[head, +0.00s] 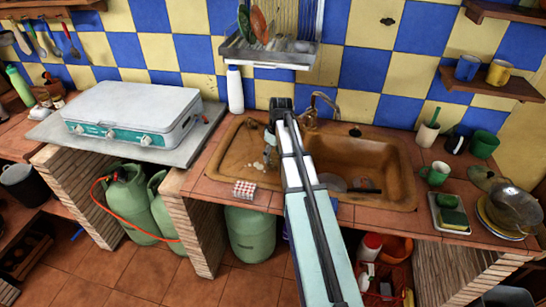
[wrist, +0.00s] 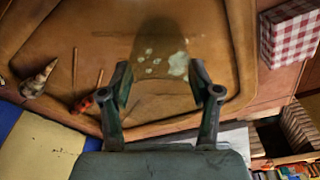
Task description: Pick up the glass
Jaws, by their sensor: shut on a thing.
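The glass (wrist: 165,40) is a see-through, brownish-looking shape in the wrist view. It lies between the two fingers of my gripper (wrist: 162,95), which are closed against its sides. Pale blotches show through or behind it. In the head view my gripper (head: 269,150) is over the left, drainboard side of the brown sink (head: 405,170), partly hidden by my arm. I cannot make out the glass clearly in that view, nor tell whether its base touches the drainboard.
A red-and-white checked box (head: 244,189) sits on the front tiled edge, near the gripper. A tap (head: 318,103) stands behind the sink, a white bottle (head: 235,90) at back left. A green mug (head: 436,173) and tray (head: 451,228) are at right.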

